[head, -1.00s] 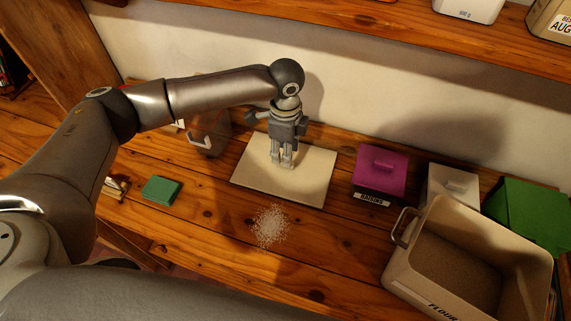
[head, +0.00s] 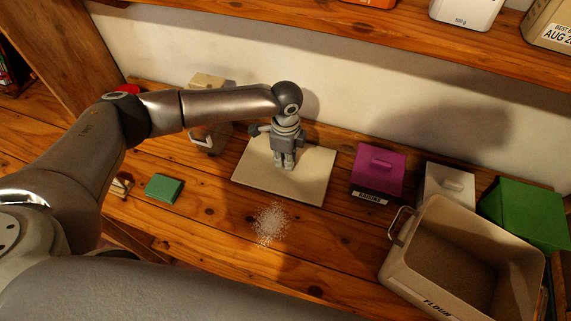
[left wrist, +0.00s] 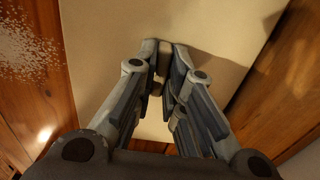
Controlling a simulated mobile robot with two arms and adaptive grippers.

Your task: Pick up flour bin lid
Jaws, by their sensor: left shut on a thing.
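The flour bin lid (head: 307,187) is a flat cream panel lying on the wooden counter below the wall. It also fills much of the left wrist view (left wrist: 220,30). My left gripper (head: 284,165) points down onto the middle of the lid and is shut on its raised grip (left wrist: 163,62), which the fingers mostly hide. I cannot see a clear gap under the lid. The open flour bin (head: 440,240), cream with a side handle, stands at the right, with pale brown contents inside. My right gripper is not in view.
A patch of white grains (head: 270,224) lies in front of the lid. A purple raisins bin (head: 378,172), a white bin (head: 447,186) and a green bin (head: 524,214) stand to the right. A green block (head: 164,188) lies at the left. An upper shelf (head: 440,42) runs above.

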